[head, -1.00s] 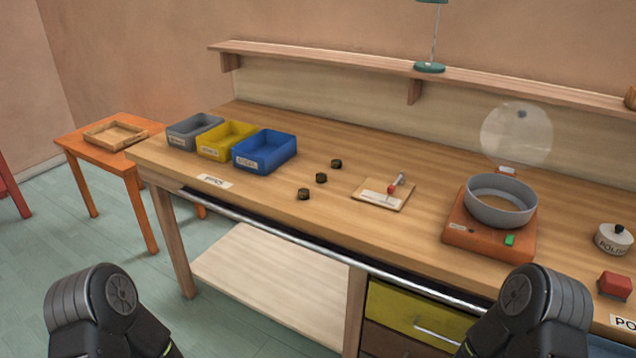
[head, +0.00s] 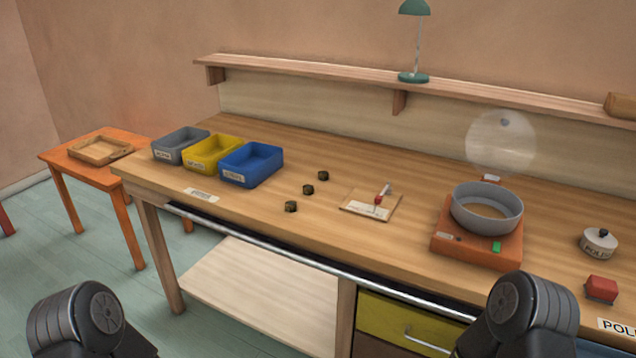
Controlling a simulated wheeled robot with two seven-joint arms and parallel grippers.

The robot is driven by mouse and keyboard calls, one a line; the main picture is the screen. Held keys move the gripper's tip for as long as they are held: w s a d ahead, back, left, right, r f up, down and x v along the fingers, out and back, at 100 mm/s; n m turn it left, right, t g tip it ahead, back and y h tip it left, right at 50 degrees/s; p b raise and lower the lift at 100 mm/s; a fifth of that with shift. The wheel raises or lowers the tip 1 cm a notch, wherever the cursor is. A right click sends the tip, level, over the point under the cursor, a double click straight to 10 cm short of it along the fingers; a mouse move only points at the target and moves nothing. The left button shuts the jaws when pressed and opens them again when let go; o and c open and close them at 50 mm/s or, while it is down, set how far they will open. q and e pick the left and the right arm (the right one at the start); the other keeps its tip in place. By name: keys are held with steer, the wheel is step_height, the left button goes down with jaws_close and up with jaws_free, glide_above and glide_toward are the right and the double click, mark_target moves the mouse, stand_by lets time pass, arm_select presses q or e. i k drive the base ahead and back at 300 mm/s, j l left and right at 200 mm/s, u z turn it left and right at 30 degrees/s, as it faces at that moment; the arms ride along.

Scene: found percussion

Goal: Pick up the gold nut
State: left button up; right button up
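Three small dark nuts lie in a slanting row on the wooden workbench in the head view: a near nut (head: 291,207), a middle nut (head: 308,190) and a far nut (head: 323,175). All look dark brown to black, and I cannot tell which is gold. My arms show only as dark rounded links at the bottom left and bottom right. Both grippers are out of the picture. Nothing touches the nuts.
Grey (head: 181,146), yellow (head: 214,154) and blue (head: 251,166) bins stand left of the nuts. A small board with a red-tipped lever (head: 371,206) lies right of them. An orange machine with a grey bowl (head: 486,209) stands farther right. The bench (head: 400,243) is clear in front.

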mark_target(307, 189)
steer(key=i+j, duration=0.25)
steer(key=j, duration=0.15)
steer(key=i+j, duration=0.25)
steer(key=j, duration=0.2)
steer(key=i+j, duration=0.25)
steer(key=j, duration=0.15)
steer(key=i+j, duration=0.25)
steer(key=j, duration=0.15)
steer(key=z, duration=1.6)
